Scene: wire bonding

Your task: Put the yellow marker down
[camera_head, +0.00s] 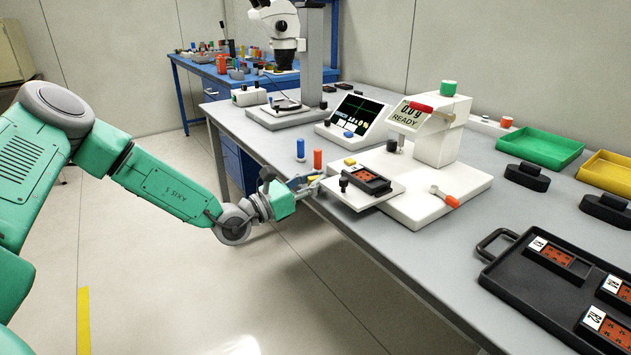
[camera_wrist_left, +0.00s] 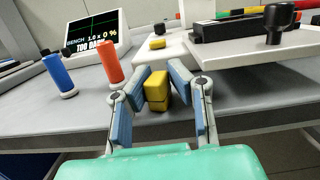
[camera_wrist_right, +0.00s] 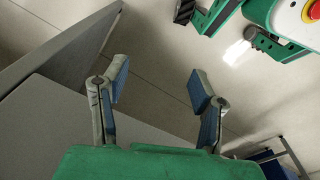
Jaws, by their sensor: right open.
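The yellow marker (camera_wrist_left: 156,88) is a small yellow block between the fingertips of my left gripper (camera_wrist_left: 159,85), with a pad against each side. In the head view the left gripper (camera_head: 308,183) is at the bench's front edge, and a bit of the yellow marker (camera_head: 312,179) shows between its fingers. I cannot tell whether its bottom touches the bench top. A blue marker (camera_head: 300,149) and an orange marker (camera_head: 318,159) stand upright on the bench just beyond. My right gripper (camera_wrist_right: 160,85) is open and empty in the right wrist view, over floor and beside a grey surface.
A display (camera_head: 358,114) stands behind. A black tray (camera_head: 520,299) lies at front right. Some bare bench (camera_head: 275,150) shows left of the markers.

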